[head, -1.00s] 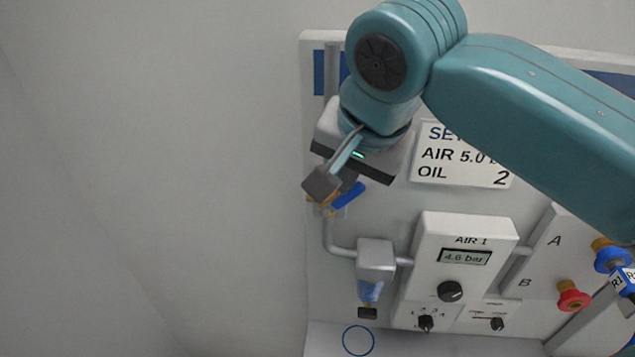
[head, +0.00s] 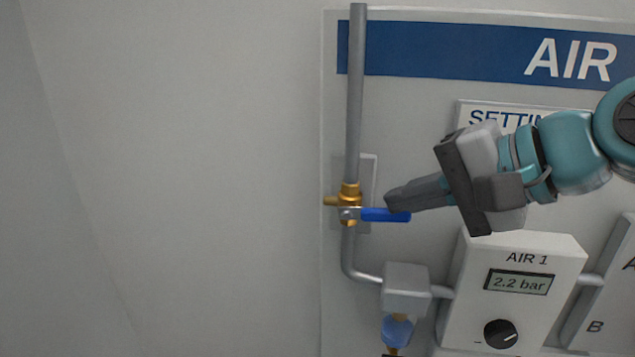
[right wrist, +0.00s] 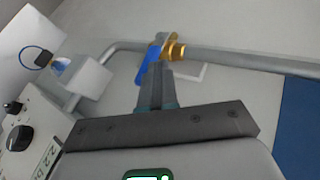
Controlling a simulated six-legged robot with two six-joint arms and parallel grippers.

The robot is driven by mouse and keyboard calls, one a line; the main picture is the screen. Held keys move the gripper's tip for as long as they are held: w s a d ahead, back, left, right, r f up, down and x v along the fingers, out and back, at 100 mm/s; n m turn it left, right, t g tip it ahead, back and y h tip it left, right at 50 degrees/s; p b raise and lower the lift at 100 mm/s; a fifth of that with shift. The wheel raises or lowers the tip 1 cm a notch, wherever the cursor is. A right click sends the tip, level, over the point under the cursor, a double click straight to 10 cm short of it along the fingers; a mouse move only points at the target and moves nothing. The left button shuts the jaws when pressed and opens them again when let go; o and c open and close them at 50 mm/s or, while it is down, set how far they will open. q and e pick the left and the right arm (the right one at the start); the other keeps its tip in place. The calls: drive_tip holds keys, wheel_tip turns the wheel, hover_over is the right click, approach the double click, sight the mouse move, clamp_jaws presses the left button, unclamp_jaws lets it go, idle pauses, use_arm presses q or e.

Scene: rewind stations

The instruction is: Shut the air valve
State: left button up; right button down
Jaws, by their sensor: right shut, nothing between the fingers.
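The air valve (head: 349,196) is a brass body on a vertical grey pipe. Its blue lever (head: 385,215) points right, across the pipe. The valve also shows in the right wrist view (right wrist: 172,48), with its blue lever (right wrist: 149,66) by my fingertips. My right gripper (head: 392,201) is shut and empty, coming in from the right, its tips at the lever's free end. I cannot tell whether they touch it. The AIR 1 gauge (head: 519,281) reads 2.2 bar. My left gripper is out of view.
Below the valve the pipe bends right into a grey filter block (head: 405,287) with a blue bowl (head: 397,330). A black knob (head: 500,334) sits under the gauge display. A settings sign (head: 490,117) is partly behind my right arm. The wall at left is clear.

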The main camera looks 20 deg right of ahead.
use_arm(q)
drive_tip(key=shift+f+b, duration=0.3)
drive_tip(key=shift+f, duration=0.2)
use_arm(e)
drive_tip(key=shift+d+f, duration=0.15)
drive_tip(key=shift+f, duration=0.2)
drive_tip(key=shift+s, duration=0.1)
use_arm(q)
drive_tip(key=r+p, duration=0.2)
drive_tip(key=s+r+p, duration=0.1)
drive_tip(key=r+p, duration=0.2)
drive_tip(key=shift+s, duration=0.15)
use_arm(e)
drive_tip(key=w+r+v, duration=0.1)
drive_tip(key=r+v, duration=0.1)
drive_tip(key=v, duration=1)
drive_tip(key=shift+w+a+r, duration=0.2)
drive_tip(key=shift+a, duration=0.05)
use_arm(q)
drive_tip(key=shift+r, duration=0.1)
use_arm(e)
drive_tip(key=shift+s, duration=0.15)
